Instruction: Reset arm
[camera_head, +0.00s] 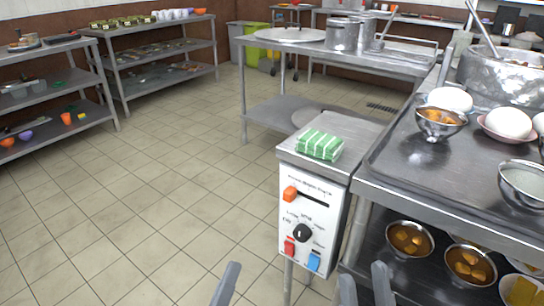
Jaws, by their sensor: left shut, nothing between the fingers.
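My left gripper (231,275) shows at the bottom edge, left of the control box, over the tiled floor. Its grey fingers are together and hold nothing. My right gripper (363,275) shows at the bottom edge to the right, in front of the steel counter's lower part. Its two grey fingers stand apart with nothing seen between them. Both arms behind the fingers are out of view.
A white control box (318,227) with a green striped sponge (320,144) on top stands ahead. The steel counter (405,165) at right holds bowls, eggs and a stockpot (495,85); more bowls (409,238) sit below. Open floor (150,190) lies left.

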